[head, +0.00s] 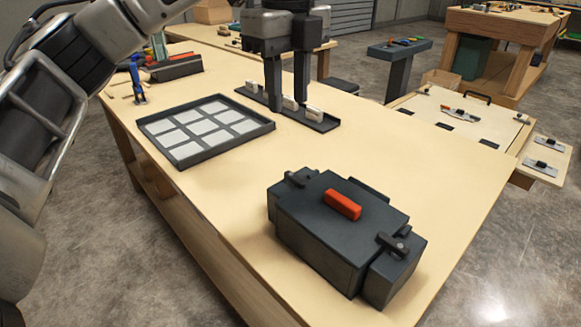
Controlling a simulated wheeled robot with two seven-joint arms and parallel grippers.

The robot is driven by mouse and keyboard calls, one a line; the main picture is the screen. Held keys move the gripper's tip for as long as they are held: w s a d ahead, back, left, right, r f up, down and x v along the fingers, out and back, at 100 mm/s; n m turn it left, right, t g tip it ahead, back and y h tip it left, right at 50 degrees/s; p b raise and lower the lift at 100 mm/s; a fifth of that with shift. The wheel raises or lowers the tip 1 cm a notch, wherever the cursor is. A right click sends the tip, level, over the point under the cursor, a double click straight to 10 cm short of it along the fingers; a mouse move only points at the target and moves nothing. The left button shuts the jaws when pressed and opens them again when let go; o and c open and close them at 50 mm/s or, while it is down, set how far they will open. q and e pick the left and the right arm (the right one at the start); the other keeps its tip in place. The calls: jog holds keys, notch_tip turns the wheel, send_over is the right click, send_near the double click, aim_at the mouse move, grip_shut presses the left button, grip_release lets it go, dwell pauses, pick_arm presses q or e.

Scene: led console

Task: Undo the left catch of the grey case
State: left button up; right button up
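The grey case (335,235) stands on the near part of the wooden table, lid closed, with a red handle (343,204) on top. Its left catch (294,179) is a small dark bar at the upper left end of the lid. A similar right catch (393,244) sits at the right end. My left gripper (288,106) points down over the narrow dark tray, well behind the case. Its two fingers stand apart with a gap between them. A white piece shows in that gap; whether the fingers touch it I cannot tell. My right gripper is not in view.
The narrow tray (323,124) holds several small white pieces. A dark tray (203,152) with pale square cells lies left of it. A blue clamp-like tool (137,84) stands at the table's far left. The tabletop (420,160) around the case is clear.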

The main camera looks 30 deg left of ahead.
aim_at(289, 172)
pick_arm(q)
notch_tip(289, 172, down, 13)
jog(key=shift+r, duration=0.1)
dwell(0.3)
grip_shut()
